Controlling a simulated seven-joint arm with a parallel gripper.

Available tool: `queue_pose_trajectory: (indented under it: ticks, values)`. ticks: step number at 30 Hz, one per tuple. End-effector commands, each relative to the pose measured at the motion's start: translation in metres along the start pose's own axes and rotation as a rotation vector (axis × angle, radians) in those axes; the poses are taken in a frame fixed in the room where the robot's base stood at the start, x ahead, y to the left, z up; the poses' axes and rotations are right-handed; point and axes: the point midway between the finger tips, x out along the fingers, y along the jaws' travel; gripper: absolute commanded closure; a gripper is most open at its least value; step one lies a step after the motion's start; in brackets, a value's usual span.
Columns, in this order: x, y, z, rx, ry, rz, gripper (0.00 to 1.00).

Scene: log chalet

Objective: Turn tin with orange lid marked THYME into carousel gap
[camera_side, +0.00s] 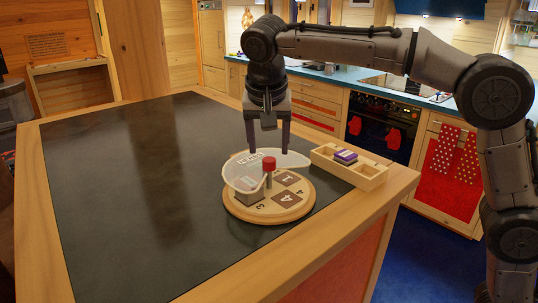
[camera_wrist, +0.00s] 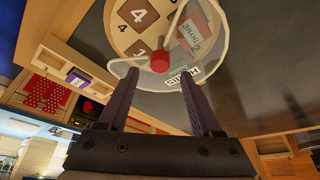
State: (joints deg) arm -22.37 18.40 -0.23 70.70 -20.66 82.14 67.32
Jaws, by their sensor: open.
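The carousel is a round wooden disc (camera_side: 262,211) on the dark table, with numbered squares and a red knob (camera_side: 269,164) on a post at its centre. A clear curved guard (camera_side: 236,172) stands around part of it. My gripper (camera_side: 267,150) is open and points down above the knob. In the wrist view, the knob (camera_wrist: 160,62) shows between the fingertips.
A wooden tray (camera_side: 372,180) with compartments stands right of the carousel and holds a purple-topped tin (camera_side: 346,157). A white label (camera_side: 249,159) is on the guard. The dark tabletop (camera_side: 130,190) is clear to the left. The table's wooden edge is close in front.

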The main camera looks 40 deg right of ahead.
Motion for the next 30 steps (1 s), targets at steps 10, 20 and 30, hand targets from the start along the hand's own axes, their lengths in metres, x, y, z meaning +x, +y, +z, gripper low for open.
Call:
queue_pose_trajectory:
  ticks: [10,20,30]
  values:
    - [0.037,0.001,0.0,0.0,0.0,0.001,0.34]
    - [0.039,0.0,0.0,0.0,0.001,0.0,0.37]
    - [0.039,0.0,0.0,0.0,0.001,0.0,0.99]
